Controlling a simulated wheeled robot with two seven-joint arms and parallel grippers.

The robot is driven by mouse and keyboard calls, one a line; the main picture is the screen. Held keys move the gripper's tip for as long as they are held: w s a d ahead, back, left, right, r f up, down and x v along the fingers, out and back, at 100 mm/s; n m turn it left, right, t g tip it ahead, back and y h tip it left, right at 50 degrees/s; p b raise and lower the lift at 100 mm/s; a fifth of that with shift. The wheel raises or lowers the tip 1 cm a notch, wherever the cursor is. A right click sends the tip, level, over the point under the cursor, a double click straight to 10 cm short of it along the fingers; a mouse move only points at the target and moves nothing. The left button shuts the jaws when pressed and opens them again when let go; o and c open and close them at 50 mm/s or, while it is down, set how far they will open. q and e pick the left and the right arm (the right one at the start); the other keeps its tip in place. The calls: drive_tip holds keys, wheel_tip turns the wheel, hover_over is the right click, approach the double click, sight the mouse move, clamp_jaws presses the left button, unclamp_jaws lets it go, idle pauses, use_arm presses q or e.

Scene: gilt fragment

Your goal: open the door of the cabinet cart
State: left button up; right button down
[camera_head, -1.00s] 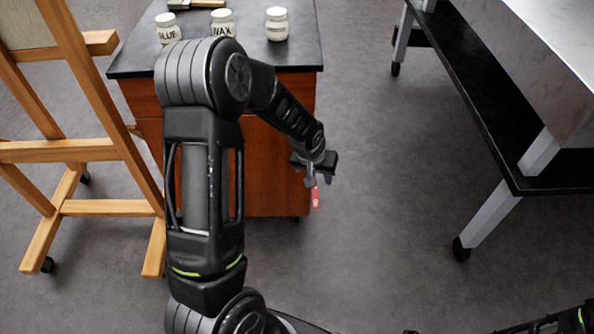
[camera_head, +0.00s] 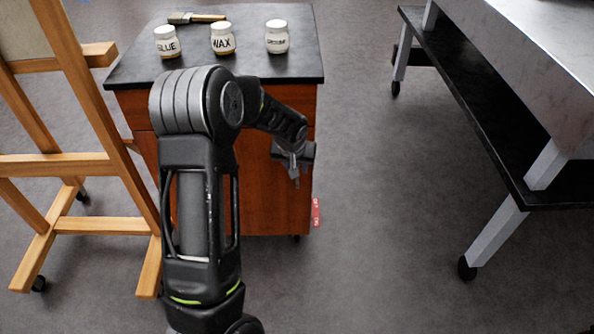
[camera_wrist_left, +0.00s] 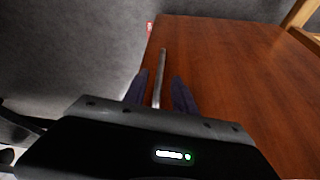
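The cabinet cart (camera_head: 272,200) is red-brown with a black top (camera_head: 262,62). My left arm covers much of its front in the head view. In the left wrist view its door (camera_wrist_left: 225,75) fills the right side and looks flush. A thin metal bar handle (camera_wrist_left: 162,62) runs along the door near its edge. My left gripper (camera_head: 294,178) is at the right part of the cart front. In the left wrist view its two dark fingers (camera_wrist_left: 160,90) are apart, one on each side of the handle, with gaps visible. My right gripper is out of view.
Jars (camera_head: 222,38) and a brush (camera_head: 197,18) stand or lie on the cart top. A red tag (camera_head: 315,212) shows at the cart's right edge. A wooden easel (camera_head: 95,165) is close on the left. A wheeled table (camera_head: 500,130) stands right; floor between is clear.

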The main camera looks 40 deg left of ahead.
use_arm(q)
drive_tip(key=shift+x, duration=1.45)
drive_tip(key=shift+c, duration=0.5)
clamp_jaws()
